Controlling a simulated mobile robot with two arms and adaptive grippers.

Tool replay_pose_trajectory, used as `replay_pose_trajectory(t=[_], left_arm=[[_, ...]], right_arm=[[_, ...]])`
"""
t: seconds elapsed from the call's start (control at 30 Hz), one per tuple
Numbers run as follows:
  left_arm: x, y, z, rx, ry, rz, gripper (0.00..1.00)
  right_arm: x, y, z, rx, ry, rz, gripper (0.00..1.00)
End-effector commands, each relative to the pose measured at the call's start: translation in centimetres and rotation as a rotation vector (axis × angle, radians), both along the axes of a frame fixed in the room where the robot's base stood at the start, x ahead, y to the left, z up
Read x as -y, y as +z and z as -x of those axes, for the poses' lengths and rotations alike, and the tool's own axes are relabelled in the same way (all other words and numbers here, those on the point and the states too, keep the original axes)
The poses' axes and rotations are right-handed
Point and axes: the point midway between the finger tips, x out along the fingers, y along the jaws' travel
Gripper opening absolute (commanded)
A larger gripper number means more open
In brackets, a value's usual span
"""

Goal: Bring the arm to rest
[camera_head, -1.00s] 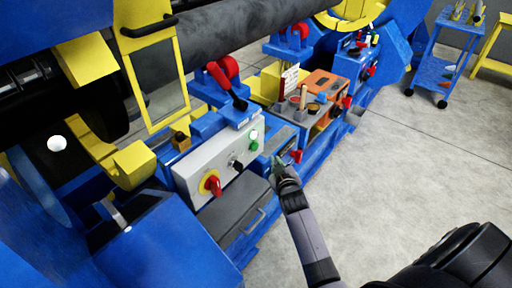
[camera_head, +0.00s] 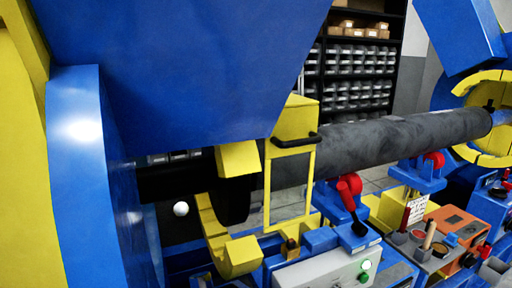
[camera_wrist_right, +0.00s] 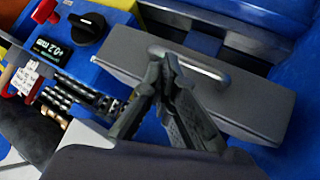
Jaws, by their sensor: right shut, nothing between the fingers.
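My right gripper (camera_wrist_right: 164,62) shows in the right wrist view with its two dark fingers together at the tips and nothing between them. It is in front of a grey drawer (camera_wrist_right: 255,105) with a metal bar handle (camera_wrist_right: 190,62). The fingertips overlap the handle's left end in the picture; I cannot tell whether they touch it. My right arm is outside the head view, and my left gripper is in neither view.
A blue box with a black knob (camera_wrist_right: 87,28) is left of the fingers. The head view shows the positioner's blue body (camera_head: 190,70), a grey pipe (camera_head: 390,140), a yellow-framed panel (camera_head: 292,135), a red lever (camera_head: 349,185) and a control panel (camera_head: 325,272). Shelves (camera_head: 360,60) stand behind.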

Motion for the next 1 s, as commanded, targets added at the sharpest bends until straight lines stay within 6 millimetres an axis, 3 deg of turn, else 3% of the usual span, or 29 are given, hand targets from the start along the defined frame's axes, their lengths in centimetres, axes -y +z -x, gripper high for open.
replay_pose_trajectory(t=[0.03, 0.1, 0.17, 0.3, 0.5, 0.6, 0.7, 0.77, 1.0], left_arm=[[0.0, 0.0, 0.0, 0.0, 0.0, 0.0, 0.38], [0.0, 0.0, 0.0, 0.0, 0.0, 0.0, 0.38], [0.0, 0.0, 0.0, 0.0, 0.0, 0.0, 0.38], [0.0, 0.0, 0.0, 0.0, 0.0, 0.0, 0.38], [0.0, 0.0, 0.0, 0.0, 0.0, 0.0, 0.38], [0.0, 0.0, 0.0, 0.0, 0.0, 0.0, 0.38], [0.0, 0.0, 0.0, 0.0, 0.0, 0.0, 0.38], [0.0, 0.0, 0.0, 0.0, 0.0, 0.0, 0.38], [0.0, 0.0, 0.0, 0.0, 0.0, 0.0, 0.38]], right_arm=[[-1.1, -3.1, 2.6, -0.066, 0.014, -0.023, 0.0], [-2.5, -6.9, 6.2, -0.15, 0.028, -0.054, 0.0], [-3.6, -9.9, 9.7, -0.223, 0.036, -0.078, 0.0], [-5.4, -15.7, 18.6, -0.395, 0.048, -0.123, 0.0], [-6.4, -21.0, 31.7, -0.621, 0.045, -0.158, 0.0], [-6.5, -22.3, 36.7, -0.701, 0.038, -0.164, 0.0], [-6.4, -22.8, 40.0, -0.753, 0.034, -0.166, 0.0], [-6.3, -23.0, 41.1, -0.771, 0.031, -0.167, 0.0], [-6.3, -23.1, 41.8, -0.782, 0.03, -0.168, 0.0]])
